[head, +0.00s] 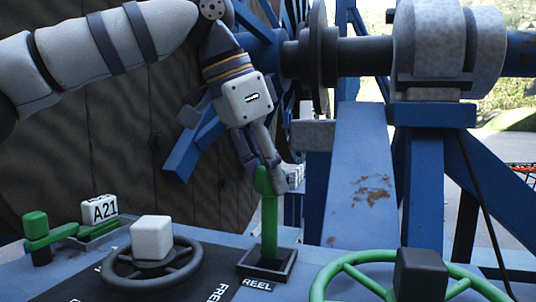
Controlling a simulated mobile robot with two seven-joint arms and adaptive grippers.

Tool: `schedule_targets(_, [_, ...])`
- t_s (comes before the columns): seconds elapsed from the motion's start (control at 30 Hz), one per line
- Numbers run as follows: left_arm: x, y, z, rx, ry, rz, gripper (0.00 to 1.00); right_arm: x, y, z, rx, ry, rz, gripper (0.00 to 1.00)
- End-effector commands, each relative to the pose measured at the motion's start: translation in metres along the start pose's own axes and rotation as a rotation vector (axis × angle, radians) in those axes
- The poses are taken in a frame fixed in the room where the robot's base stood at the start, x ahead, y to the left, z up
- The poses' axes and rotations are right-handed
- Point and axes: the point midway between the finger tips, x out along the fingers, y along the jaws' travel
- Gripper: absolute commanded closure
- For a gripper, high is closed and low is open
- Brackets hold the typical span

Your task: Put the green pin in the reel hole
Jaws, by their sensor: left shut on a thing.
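My left gripper (268,176) reaches down from the upper left in the head view. Its fingers are shut on the top of an upright green bar (269,222). The bar stands in a square black base (267,264) on the panel, with a label reading REEL in front of it. A second green piece, a bent handle (36,224), sits at the panel's left beside a white tag (99,208) reading A21. I cannot tell from its shape alone which green piece is the pin. I cannot make out a reel hole. My right gripper is not in view.
A black handwheel with a white block (151,238) stands left of the bar. A green handwheel (345,276) with a dark block stands at the lower right. Blue frame beams (361,190) and a grey bearing housing (432,40) rise behind. The large brown reel side (110,135) fills the left background.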

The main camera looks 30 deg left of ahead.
Motion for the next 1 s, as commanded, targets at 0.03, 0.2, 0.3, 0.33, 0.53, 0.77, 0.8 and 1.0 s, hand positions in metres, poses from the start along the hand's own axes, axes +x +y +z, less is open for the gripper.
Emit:
schedule_targets(0.03, [0.003, 0.000, 0.002, 0.002, 0.002, 0.000, 1.00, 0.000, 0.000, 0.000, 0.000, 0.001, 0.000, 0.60])
schedule_targets(0.2, [0.018, 0.000, 0.007, 0.002, 0.002, 0.000, 1.00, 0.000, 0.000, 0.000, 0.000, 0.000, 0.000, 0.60])
schedule_targets(0.3, [0.026, 0.000, 0.011, 0.000, 0.002, 0.001, 1.00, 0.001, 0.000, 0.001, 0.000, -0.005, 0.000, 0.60])
schedule_targets(0.33, [0.029, 0.000, 0.012, 0.000, 0.002, 0.000, 1.00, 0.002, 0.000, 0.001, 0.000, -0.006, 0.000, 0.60])
schedule_targets(0.53, [0.049, -0.001, 0.018, -0.001, -0.007, 0.006, 1.00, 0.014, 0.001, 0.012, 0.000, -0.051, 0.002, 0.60])
schedule_targets(0.77, [0.059, 0.000, 0.025, 0.001, 0.001, -0.002, 1.00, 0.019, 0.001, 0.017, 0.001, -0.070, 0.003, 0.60])
schedule_targets(0.8, [0.060, 0.000, 0.026, 0.001, 0.005, -0.003, 1.00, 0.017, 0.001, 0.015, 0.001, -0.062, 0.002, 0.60])
schedule_targets(1.0, [0.073, 0.001, 0.032, 0.002, 0.008, -0.005, 1.00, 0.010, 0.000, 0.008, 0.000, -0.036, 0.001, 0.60])
